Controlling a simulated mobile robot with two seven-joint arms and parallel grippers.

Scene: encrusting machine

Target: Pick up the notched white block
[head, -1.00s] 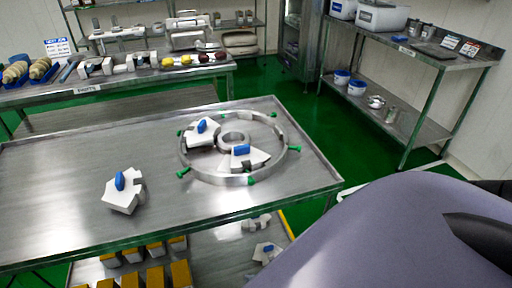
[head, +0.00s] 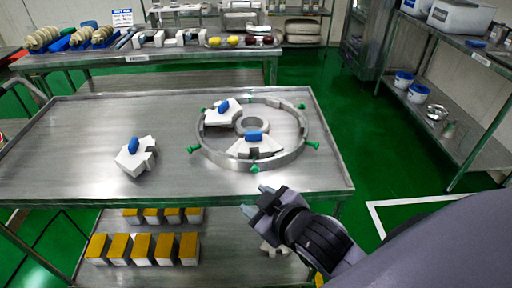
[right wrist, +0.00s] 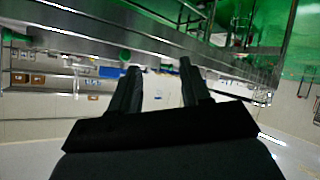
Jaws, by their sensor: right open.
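A notched white block (head: 136,160) with a blue grip (head: 133,144) lies alone on the left part of the steel table (head: 70,150). Two similar white blocks with blue grips, one at the upper left (head: 218,117) and one at the lower middle (head: 254,150), sit in a metal ring (head: 299,148) on the right part of the table. My right gripper (head: 255,199) is open and empty by the table's front edge, right of the lone block and apart from it. Its spread fingers also show in the right wrist view (right wrist: 160,72). My left gripper is out of view.
Yellow-topped blocks (head: 145,247) stand on the shelf below. The left and front-middle tabletop is clear. A back table (head: 190,57) and a right-hand shelf (head: 450,125) stand beyond green floor.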

